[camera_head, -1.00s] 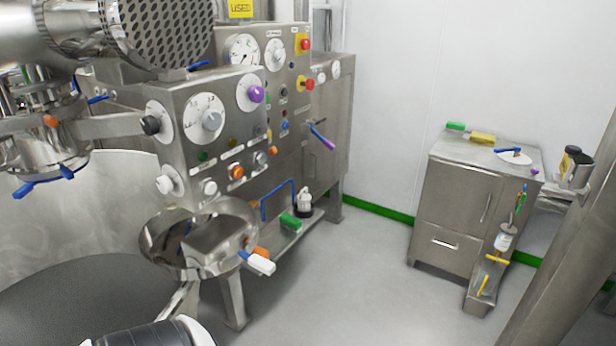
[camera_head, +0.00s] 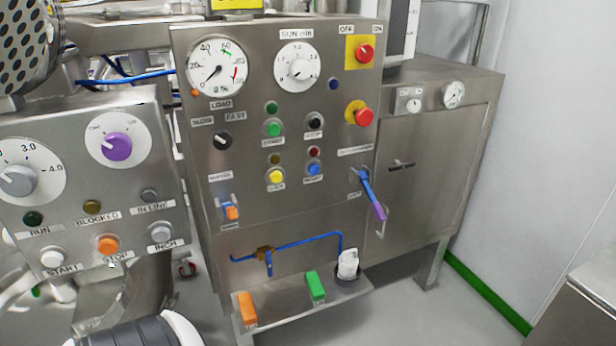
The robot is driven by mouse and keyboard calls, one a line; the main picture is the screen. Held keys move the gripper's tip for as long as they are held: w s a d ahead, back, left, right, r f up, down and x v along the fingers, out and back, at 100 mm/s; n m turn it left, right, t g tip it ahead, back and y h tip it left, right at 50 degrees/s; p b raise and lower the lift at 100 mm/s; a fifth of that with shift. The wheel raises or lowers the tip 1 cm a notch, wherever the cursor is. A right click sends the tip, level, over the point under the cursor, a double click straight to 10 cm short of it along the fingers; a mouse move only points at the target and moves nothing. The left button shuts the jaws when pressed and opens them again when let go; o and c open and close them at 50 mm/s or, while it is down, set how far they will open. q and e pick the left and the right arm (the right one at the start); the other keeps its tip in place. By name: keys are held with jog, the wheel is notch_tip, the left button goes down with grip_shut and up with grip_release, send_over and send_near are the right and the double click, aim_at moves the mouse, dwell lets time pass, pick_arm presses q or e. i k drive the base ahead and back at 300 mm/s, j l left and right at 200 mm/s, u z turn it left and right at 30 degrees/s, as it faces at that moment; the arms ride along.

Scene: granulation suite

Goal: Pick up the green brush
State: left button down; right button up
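A green block-shaped item (camera_head: 315,285) sits on the low metal shelf (camera_head: 290,306) under the main control panel. It has a small label at its front, and I cannot tell whether it is a brush or a pedal. A similar orange block (camera_head: 246,308) is to its left on the same shelf. No item is clearly recognisable as a green brush now. Neither of my grippers is in view; a black and white part of my arm shows at the bottom left.
The steel control panel (camera_head: 330,190) with dials and buttons fills the middle. A blue and purple lever (camera_head: 371,195) sticks out from it. A white item (camera_head: 348,264) stands at the shelf's right end. A steel cabinet (camera_head: 590,305) edges in at lower right; floor between is clear.

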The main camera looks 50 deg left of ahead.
aim_at(317, 294)
jog(key=i, duration=0.8)
jog(key=i+j+z, duration=0.1)
jog(key=i, duration=0.65)
jog(key=u, duration=0.5)
jog(key=i+u, duration=0.1)
jog(key=u, duration=0.4)
jog(key=l+u, duration=0.1)
jog(key=u, duration=0.85)
jog(key=l+u, duration=0.15)
jog(key=u, duration=0.35)
